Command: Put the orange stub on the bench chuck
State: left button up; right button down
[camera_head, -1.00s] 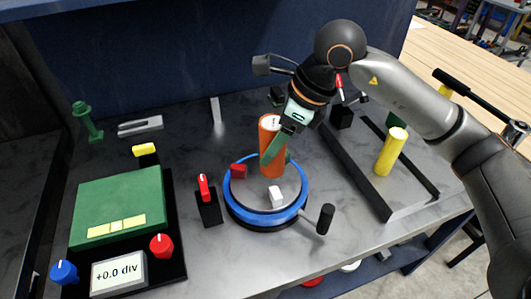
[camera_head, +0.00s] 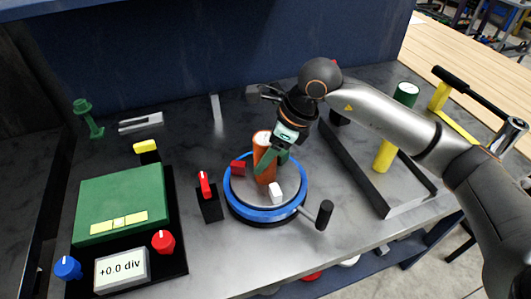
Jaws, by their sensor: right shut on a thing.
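The orange stub (camera_head: 262,145) is an upright orange cylinder with a pale top. It stands between the coloured jaws of the bench chuck, a round grey plate with a blue rim (camera_head: 238,205). A red jaw (camera_head: 238,168) lies to its left and a white jaw (camera_head: 276,192) in front. My right gripper (camera_head: 268,162) comes in from the upper right and is shut on the stub, its dark green fingers partly hiding it. The stub's lower end looks at or very near the plate; I cannot tell whether it touches. My left gripper is not in view.
A black handle (camera_head: 324,216) sticks out at the chuck's right. A red-topped switch (camera_head: 208,198) stands at its left. A dark-walled tray (camera_head: 403,205) with a yellow cylinder (camera_head: 385,155) lies to the right. A green panel with knobs (camera_head: 120,200) sits at the left.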

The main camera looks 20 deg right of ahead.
jog(key=shift+c, duration=0.7)
grip_release()
jog(key=shift+r+p, duration=0.3)
jog(key=shift+p, duration=0.05)
jog(key=v, duration=1.1)
jog(key=shift+d+r+b, duration=0.2)
jog(key=shift+r+b, duration=0.1)
jog(key=shift+b, duration=0.15)
jog(key=shift+s, duration=0.15)
